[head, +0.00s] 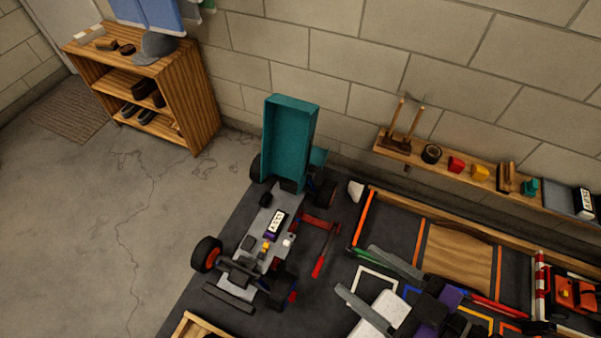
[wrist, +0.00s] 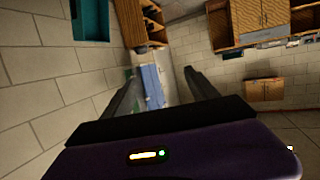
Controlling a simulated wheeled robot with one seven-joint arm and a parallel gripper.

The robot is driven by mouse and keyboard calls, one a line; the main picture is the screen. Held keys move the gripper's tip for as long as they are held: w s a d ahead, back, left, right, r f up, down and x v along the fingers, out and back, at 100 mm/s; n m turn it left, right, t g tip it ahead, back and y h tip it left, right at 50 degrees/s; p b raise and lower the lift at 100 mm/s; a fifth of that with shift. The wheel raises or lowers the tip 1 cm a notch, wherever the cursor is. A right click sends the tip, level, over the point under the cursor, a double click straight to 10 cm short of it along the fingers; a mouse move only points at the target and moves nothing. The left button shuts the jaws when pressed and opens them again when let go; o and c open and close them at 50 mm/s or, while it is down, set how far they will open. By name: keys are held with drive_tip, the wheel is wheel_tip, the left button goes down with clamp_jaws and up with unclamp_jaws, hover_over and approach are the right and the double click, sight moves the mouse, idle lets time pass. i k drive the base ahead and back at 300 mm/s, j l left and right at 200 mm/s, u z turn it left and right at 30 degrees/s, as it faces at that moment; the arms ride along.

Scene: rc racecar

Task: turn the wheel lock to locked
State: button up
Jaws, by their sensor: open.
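A car chassis (head: 262,228) stands on the dark mat in the middle of the head view, with its teal body (head: 290,135) upright at its far end. One wheel (head: 207,253) has an orange rim. A red bar with a red handle (head: 319,266) lies beside the chassis on its right; I cannot tell whether this is the wheel lock or how it is set. My gripper (head: 354,268) is right of the chassis and the red handle, apart from them, open and empty. In the wrist view its fingers (wrist: 162,74) are spread, facing the room.
A wall shelf (head: 407,153) with small tools runs along the block wall. A wooden-edged tray area with an orange divider (head: 365,218) and a red machine (head: 573,292) lies right. A white block (head: 386,312) is beside my gripper. A wooden shelf unit (head: 187,92) stands back left.

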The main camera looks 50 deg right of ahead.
sight(292, 297)
drive_tip(key=z, duration=0.5)
drive_tip(key=k+j, duration=0.15)
drive_tip(key=j, duration=0.2)
drive_tip(key=k+j+z, duration=0.1)
drive_tip(key=j, duration=0.25)
drive_tip(key=k+j, duration=0.3)
drive_tip(key=k+j+z, duration=0.15)
drive_tip(key=k+j, duration=0.2)
drive_tip(key=k+j+z, duration=0.1)
drive_tip(key=k+j, duration=0.15)
drive_tip(key=k, duration=0.2)
